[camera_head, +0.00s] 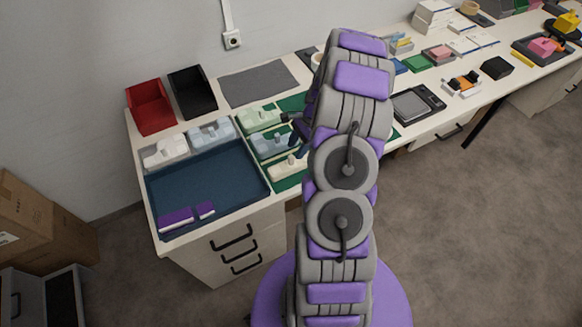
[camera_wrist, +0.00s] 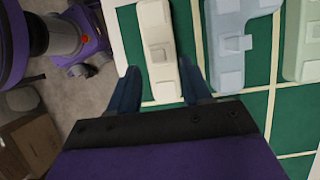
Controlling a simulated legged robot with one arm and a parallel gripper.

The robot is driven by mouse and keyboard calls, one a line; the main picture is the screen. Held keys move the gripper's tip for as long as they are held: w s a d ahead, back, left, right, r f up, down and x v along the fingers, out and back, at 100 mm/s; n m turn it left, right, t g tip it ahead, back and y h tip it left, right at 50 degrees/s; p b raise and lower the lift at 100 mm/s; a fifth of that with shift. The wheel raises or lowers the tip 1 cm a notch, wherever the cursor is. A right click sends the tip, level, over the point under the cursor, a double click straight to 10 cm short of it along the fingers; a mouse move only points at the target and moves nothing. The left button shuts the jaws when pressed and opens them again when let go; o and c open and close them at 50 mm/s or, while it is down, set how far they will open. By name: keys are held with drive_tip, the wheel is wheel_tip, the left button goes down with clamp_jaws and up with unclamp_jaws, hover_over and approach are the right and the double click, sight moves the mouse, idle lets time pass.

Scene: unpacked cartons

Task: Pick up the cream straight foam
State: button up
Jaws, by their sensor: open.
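The cream straight foam (camera_wrist: 158,42) is a long pale block with raised square bumps, lying on a green mat (camera_wrist: 134,40) divided by cream lines. In the wrist view it lies lengthwise between the two fingers of my gripper (camera_wrist: 157,82), which is open with a dark blue finger on each side. Whether the fingers touch it cannot be told.
A light blue foam piece (camera_wrist: 233,40) lies just right of the cream one, with a pale green piece (camera_wrist: 303,45) beyond. A blue tray (camera_head: 205,190) with purple pieces stands left of the mat. Red (camera_head: 150,107) and black (camera_head: 192,92) bins stand at the back.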

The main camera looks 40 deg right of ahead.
sight(292, 156)
drive_tip(key=shift+b+x, duration=0.85)
drive_tip(key=shift+x, duration=1.85)
drive_tip(key=shift+a+r, duration=0.1)
drive_tip(key=shift+a, duration=0.05)
drive_tip(key=shift+c, duration=0.4)
clamp_jaws()
